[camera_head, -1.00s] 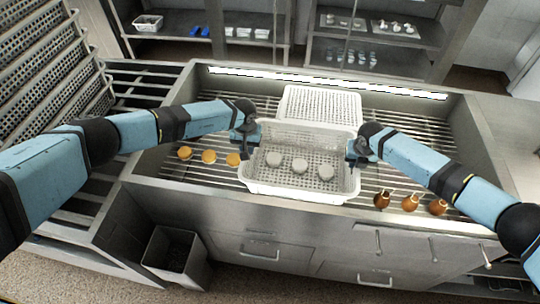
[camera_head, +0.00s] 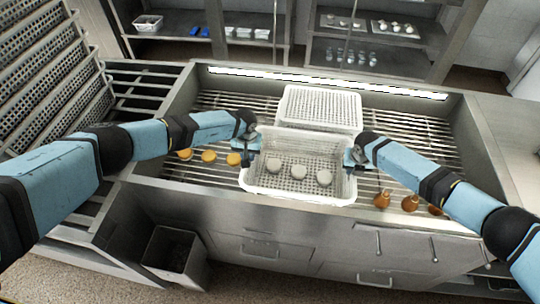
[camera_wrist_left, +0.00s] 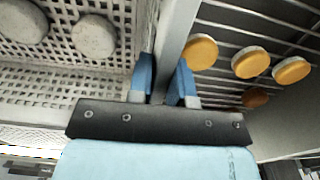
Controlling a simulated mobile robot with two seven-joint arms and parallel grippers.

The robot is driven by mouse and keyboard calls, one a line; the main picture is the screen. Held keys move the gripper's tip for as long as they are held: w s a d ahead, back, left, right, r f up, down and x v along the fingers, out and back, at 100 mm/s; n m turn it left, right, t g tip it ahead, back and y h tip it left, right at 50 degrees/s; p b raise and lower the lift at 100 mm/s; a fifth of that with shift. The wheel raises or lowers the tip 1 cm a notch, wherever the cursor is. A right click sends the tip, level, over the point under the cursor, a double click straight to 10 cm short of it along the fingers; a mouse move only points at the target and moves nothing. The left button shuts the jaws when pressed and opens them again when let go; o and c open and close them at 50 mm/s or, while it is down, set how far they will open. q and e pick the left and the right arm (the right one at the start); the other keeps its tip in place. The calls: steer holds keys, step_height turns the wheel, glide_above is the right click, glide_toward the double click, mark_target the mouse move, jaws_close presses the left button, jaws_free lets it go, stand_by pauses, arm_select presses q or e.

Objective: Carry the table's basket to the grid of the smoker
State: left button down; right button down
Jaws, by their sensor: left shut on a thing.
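A white perforated basket (camera_head: 298,195) with three pale round pieces (camera_head: 298,172) in it is over the front middle of the smoker's grid (camera_head: 215,172). I cannot tell whether it touches the bars. My left gripper (camera_head: 252,158) is at its left wall. In the left wrist view the blue fingers (camera_wrist_left: 165,88) are shut on the basket's rim (camera_wrist_left: 180,30), with perforated wall and pale pieces on the left. My right gripper (camera_head: 351,157) is at the right rim. Its fingers are too small and covered to tell their state.
Another white perforated basket (camera_head: 320,105) is directly behind. Orange discs (camera_head: 208,156) lie on the bars left of the held basket, and brown round pieces (camera_head: 381,200) lie to its right. The smoker's front wall (camera_head: 200,190) is close. A grey bin (camera_head: 175,257) stands below.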

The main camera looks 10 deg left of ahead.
arm_select(q)
steer(key=c, duration=1.4)
jaws_free()
steer(key=shift+f, duration=0.2)
arm_select(e)
steer(key=c, duration=1.4)
jaws_free()
steer(key=shift+f, duration=0.2)
arm_select(q)
steer(key=o, duration=0.3)
steer(key=shift+r, duration=0.1)
arm_select(e)
steer(key=o, duration=0.4)
steer(key=shift+c, duration=0.2)
arm_select(q)
steer(key=shift+o, duration=0.2)
arm_select(e)
steer(key=shift+r, duration=0.25)
arm_select(q)
step_height(320, 180, up, 12)
arm_select(e)
step_height(320, 180, up, 12)
steer(key=s, duration=0.2)
steer(key=shift+f, duration=0.25)
